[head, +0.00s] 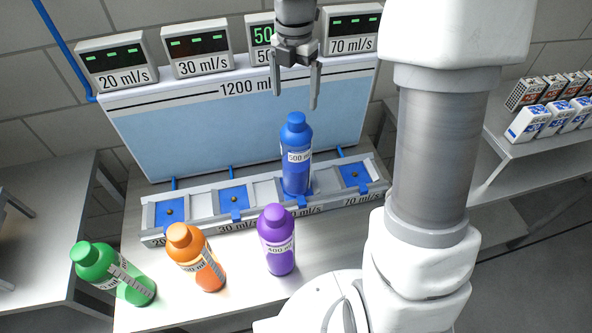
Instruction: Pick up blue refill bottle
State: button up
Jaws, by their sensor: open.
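The blue refill bottle (297,158) stands upright on one of the blue pads of the grey dispenser base (210,222), second from the right. Its label reads 500 ml. My gripper (296,98) points down with its two fingers apart and empty. In the head view it shows just above the blue bottle's cap, apart from it. Exact depth between them cannot be told.
A purple bottle (276,241), an orange bottle (196,258) and a green bottle (112,274) stand on the table in front of the base. A light-blue tank (200,128) marked 1200 ml with several displays stands behind. Small boxes (528,124) sit on a right shelf.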

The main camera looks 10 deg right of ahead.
aim_at(296, 116)
notch_tip(296, 116, down, 8)
jog(key=shift+s+d+r, duration=0.1)
jog(key=shift+d, duration=0.05)
grip_shut()
dwell(0.7)
